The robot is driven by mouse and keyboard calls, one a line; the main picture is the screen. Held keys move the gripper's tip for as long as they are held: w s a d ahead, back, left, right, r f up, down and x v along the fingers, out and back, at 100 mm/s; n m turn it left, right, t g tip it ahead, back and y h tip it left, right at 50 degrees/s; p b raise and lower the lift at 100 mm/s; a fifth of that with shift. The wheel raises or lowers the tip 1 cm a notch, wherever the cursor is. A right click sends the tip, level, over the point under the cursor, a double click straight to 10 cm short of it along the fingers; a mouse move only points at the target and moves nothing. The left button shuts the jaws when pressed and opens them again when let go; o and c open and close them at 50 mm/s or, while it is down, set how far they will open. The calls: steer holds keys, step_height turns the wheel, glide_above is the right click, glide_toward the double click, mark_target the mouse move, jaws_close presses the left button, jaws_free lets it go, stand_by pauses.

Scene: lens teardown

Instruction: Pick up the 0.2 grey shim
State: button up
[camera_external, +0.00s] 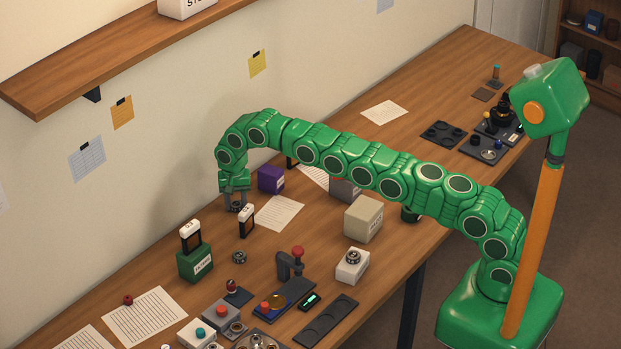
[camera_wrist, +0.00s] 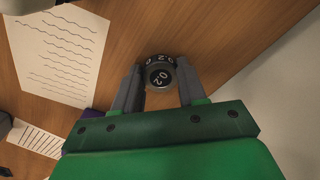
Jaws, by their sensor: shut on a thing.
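The shim (camera_wrist: 160,76) is a small round dark grey piece with a pale face and "0.2" markings, seen in the wrist view between my fingertips. My gripper (camera_wrist: 159,70) is shut on it, with a finger on each side. In the external view my gripper (camera_external: 236,203) points down near the wall side of the wooden table. The shim is low between the fingers there and hard to make out. I cannot tell whether it touches the table.
A purple box (camera_external: 271,180) and a paper sheet (camera_external: 279,213) lie right of my gripper. A small black-and-white labelled stand (camera_external: 246,221) is close by. A green box (camera_external: 195,263) and a dark ring (camera_external: 239,257) are nearer the front. A beige box (camera_external: 363,219) stands farther right.

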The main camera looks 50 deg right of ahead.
mark_target(237, 205)
steer(key=shift+r, duration=0.15)
steer(key=shift+w+r, duration=0.1)
steer(key=shift+r, duration=1.35)
steer(key=shift+s+r, duration=0.1)
steer(key=shift+s, duration=0.1)
steer(key=shift+s+r, duration=0.1)
